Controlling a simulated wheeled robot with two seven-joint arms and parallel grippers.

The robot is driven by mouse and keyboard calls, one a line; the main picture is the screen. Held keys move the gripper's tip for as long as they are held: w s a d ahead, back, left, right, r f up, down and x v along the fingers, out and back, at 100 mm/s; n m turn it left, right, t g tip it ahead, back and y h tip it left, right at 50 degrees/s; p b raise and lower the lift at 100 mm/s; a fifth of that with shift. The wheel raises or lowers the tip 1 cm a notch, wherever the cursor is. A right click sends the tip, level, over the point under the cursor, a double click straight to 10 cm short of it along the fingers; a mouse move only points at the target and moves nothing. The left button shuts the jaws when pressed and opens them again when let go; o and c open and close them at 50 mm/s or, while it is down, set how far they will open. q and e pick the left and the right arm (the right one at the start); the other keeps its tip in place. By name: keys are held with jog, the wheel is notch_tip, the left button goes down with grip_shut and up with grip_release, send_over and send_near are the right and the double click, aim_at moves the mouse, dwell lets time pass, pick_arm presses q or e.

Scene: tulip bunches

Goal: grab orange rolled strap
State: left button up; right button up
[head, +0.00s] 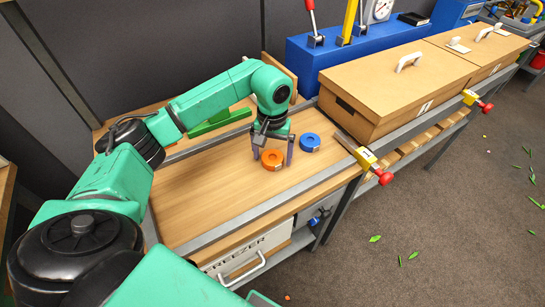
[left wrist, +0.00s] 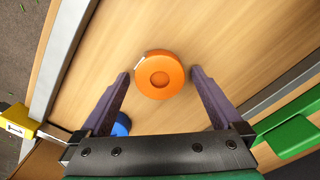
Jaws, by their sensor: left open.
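The orange rolled strap (head: 272,160) lies flat on the wooden tabletop, a round roll with a hollow in its middle. In the left wrist view the orange rolled strap (left wrist: 160,75) is ahead of and between the two fingertips, with room on both sides. My left gripper (head: 272,150) points down over it in the head view, with its fingers spread and empty. The left gripper's dark fingers also show in the left wrist view (left wrist: 160,73). I cannot tell the exact height of the fingertips above the table. My right gripper is in neither view.
A blue roll (head: 310,142) lies close to the right of the orange one. A green object (head: 218,122) lies at the table's back. Metal rails edge the tabletop (head: 200,190). A lidded wooden box (head: 395,80) stands to the right. The table's left part is clear.

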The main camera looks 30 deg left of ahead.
pick_arm(q)
jog(key=c, duration=1.3)
jog(key=shift+o, duration=0.2)
jog(key=shift+r, duration=0.1)
